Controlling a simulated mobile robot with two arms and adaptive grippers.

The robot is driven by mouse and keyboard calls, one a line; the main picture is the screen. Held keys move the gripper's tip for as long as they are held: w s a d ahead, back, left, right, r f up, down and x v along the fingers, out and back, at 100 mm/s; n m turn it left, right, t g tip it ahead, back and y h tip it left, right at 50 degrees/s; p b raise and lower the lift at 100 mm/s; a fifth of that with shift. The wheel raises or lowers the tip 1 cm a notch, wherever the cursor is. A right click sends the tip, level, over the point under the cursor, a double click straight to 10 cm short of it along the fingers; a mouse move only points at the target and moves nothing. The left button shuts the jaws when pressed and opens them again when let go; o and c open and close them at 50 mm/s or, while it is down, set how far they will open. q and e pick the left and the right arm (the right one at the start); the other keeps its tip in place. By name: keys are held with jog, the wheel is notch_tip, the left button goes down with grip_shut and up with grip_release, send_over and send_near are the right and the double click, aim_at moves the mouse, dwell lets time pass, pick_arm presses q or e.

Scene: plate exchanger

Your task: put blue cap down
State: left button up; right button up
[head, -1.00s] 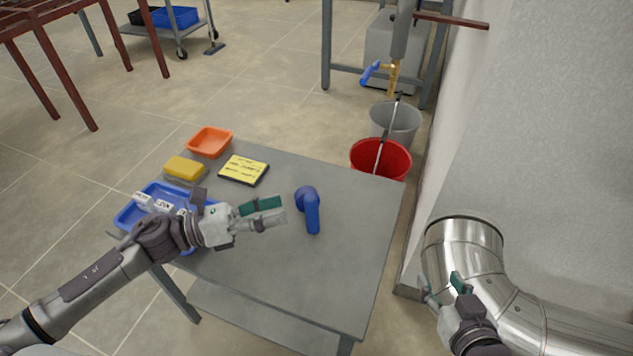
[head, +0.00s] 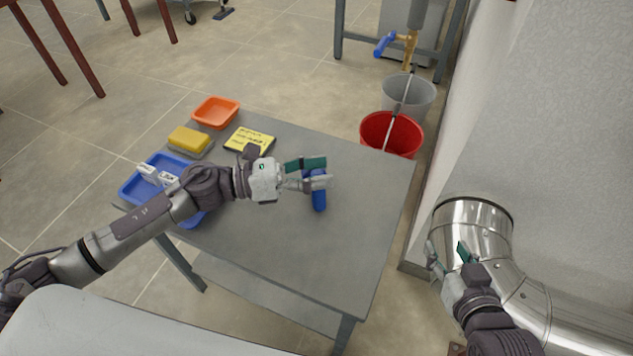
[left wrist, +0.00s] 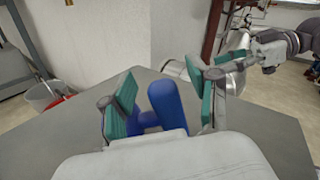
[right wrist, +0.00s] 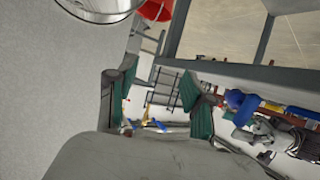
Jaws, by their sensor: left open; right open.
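The blue cap (head: 319,201), with a long blue handle-like part, lies on the grey table (head: 345,250). My left gripper (head: 312,172) is over it and hides part of it in the head view. In the left wrist view the cap (left wrist: 165,105) stands between the two open green-padded fingers (left wrist: 164,97), with a visible gap on the right side; contact on the left cannot be told. My right gripper (head: 450,257) is open and empty, off the table at the right, in front of a metal pipe.
A blue tray (head: 136,188) with white pieces, a yellow sponge (head: 188,139), an orange tray (head: 216,112) and a yellow notepad (head: 250,141) are on the table's left and back. A red bucket (head: 376,126) and a grey bucket (head: 420,97) stand behind. The table's right front is clear.

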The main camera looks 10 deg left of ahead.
pick_arm(q)
jog(key=shift+c, duration=0.3)
grip_shut()
jog(key=shift+r, duration=0.15)
